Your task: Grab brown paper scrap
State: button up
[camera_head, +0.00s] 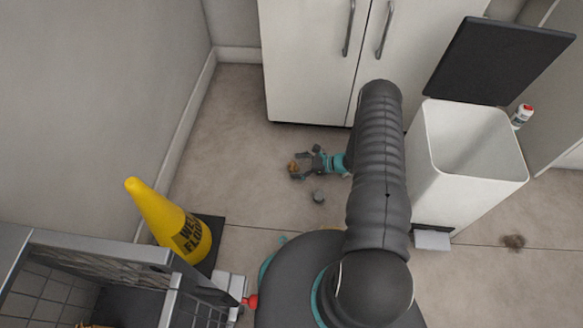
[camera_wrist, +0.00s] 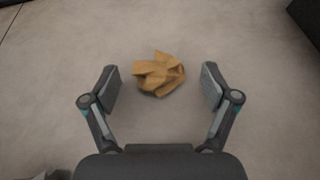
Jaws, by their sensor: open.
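The brown paper scrap (camera_wrist: 158,74) is a crumpled ball on the floor. In the wrist view it lies between and slightly beyond the tips of my open gripper (camera_wrist: 160,88), with a gap on both sides. In the head view the scrap (camera_head: 293,167) shows as a small brown patch at the fingers of my gripper (camera_head: 296,168), left of my arm. My gripper is empty, and the fingers do not touch the scrap in the wrist view. Its exact height above the floor is hard to tell.
A small grey object (camera_head: 318,197) lies on the floor near my gripper. A yellow wet-floor cone (camera_head: 160,215) stands at left. A white bin (camera_head: 455,175) with a raised black lid (camera_head: 500,60) stands at right. White cabinets (camera_head: 310,60) are behind. Floor left of my gripper is clear.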

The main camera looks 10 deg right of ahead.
jog(key=shift+w+a+f, duration=0.25)
jog(key=shift+a, duration=0.3)
jog(key=shift+c, duration=0.2)
jog(key=c, duration=0.8)
jog(key=shift+o, duration=0.2)
